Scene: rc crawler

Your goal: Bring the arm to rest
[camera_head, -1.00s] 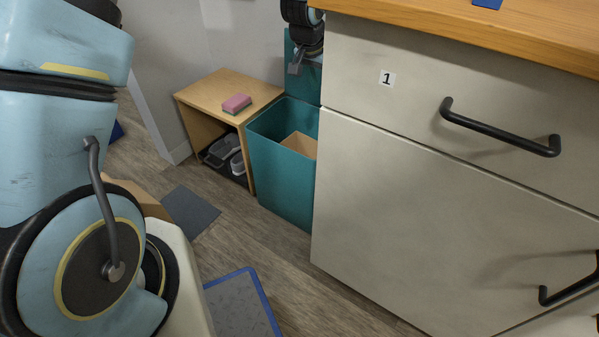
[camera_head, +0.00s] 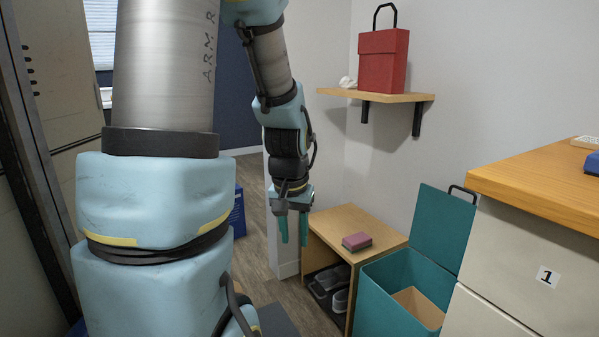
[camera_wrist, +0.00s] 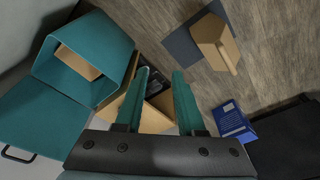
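My arm shows in the head view, with its forearm hanging down and my gripper (camera_head: 293,229) pointing at the floor. The gripper is in front of the small wooden bench, to the left of the pink sponge in the picture. Its two teal fingers are apart with nothing between them. They also show apart and empty in the wrist view (camera_wrist: 160,88).
A teal bin (camera_head: 385,300) with its lid up stands between the bench (camera_head: 375,222) and the drawer cabinet (camera_head: 490,285). A pink sponge (camera_head: 356,241) lies on the bench. A wall shelf (camera_head: 385,96) holds a red box (camera_head: 383,60). A blue box (camera_wrist: 235,121) stands nearby.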

